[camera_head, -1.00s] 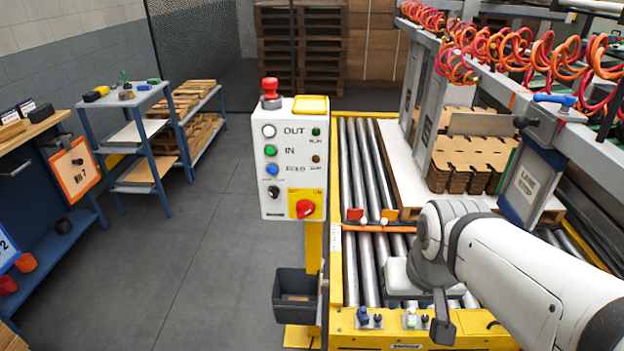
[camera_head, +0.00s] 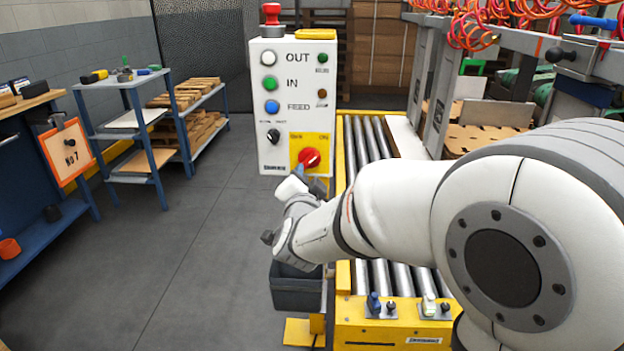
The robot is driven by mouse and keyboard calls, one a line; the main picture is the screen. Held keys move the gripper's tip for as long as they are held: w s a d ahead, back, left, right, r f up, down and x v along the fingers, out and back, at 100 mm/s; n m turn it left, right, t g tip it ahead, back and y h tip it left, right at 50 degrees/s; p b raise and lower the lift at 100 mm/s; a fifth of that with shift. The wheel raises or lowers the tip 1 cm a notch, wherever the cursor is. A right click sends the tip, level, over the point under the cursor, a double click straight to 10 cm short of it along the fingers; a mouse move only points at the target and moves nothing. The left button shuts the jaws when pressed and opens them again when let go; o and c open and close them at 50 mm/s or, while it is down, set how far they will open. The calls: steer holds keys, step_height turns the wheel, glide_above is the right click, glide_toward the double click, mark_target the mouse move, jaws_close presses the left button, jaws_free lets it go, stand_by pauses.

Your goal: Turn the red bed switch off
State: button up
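The red bed switch (camera_head: 309,158) is a rotary knob on a yellow plate (camera_head: 296,142) at the lower right of the white control box (camera_head: 262,100). Its marks are too small to read surely. My gripper (camera_head: 302,176) is at the end of my arm, just below the red knob and in front of the box's lower edge. It looks close to the knob, but I cannot tell whether it touches. The fingers are small and partly hidden by my wrist, so their opening does not show.
The box also carries a red mushroom button (camera_head: 270,14) on top, white, green and blue buttons and a black selector (camera_head: 273,136). A dark bin (camera_head: 296,292) hangs below. The roller conveyor (camera_head: 385,275) is at right. Open floor lies left.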

mark_target(311, 162)
steer(key=shift+h, duration=0.3)
steer(key=w, duration=0.7)
steer(key=shift+w+f+b, duration=0.1)
steer(key=shift+w+b, duration=0.2)
steer(key=shift+w, duration=0.1)
steer(key=shift+c, duration=0.2)
steer(key=shift+d, duration=0.1)
jaws_close()
